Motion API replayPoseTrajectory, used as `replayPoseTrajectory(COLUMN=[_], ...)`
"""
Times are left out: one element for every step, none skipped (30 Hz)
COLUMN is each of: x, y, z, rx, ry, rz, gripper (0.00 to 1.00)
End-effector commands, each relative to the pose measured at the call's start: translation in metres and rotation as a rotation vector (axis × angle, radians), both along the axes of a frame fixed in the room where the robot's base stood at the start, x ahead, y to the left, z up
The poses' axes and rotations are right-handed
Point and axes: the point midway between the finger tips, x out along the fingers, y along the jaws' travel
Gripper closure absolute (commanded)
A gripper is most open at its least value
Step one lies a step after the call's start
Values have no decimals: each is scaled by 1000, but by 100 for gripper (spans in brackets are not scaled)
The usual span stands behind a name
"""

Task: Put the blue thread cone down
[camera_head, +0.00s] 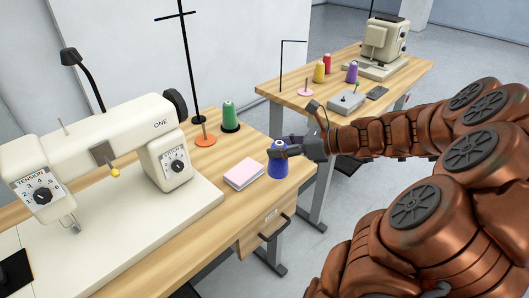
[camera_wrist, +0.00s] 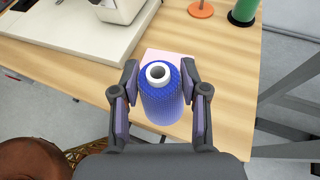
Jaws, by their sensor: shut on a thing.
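The blue thread cone (camera_head: 277,163) is upright at the right end of the near wooden table, by its edge. It also shows in the wrist view (camera_wrist: 161,96), with its white core top facing the camera. My gripper (camera_head: 283,148) is shut on the cone, one finger on each side in the wrist view (camera_wrist: 160,92). I cannot tell whether the cone's base touches the table or hangs just above it.
A pink pad (camera_head: 244,173) lies just left of the cone. A green cone (camera_head: 230,116) and an orange disc stand (camera_head: 205,139) are behind it. The sewing machine (camera_head: 115,160) fills the left. A second table (camera_head: 300,97) stands beyond a gap.

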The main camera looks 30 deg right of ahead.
Motion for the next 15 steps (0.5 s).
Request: replayPoseTrajectory(x=[-5, -8, -10, -10, -10, -7, -4, -1, 5, 10, 15, 22, 27, 33, 40], y=[-2, -3, -4, -4, -5, -6, -8, -9, -11, -13, -14, -17, -19, -21, -24], z=[-3, -4, -5, -6, -7, -7, -7, -8, -8, -8, -9, -10, -11, -12, -12], rx=[1, 0, 0, -1, -2, -2, -2, -3, -4, -5, -4, -3, -1, 0, -2], ry=[-1, 0, 0, 0, 1, 0, 1, 0, 0, 0, 0, 1, 2, 3, 2], rz=[1, 3, 5, 7, 8, 9, 10, 11, 10, 11, 12, 12, 12, 11, 11], gripper=[96, 96, 96, 96, 96, 96, 96, 96, 96, 96, 96, 96, 96, 96, 96])
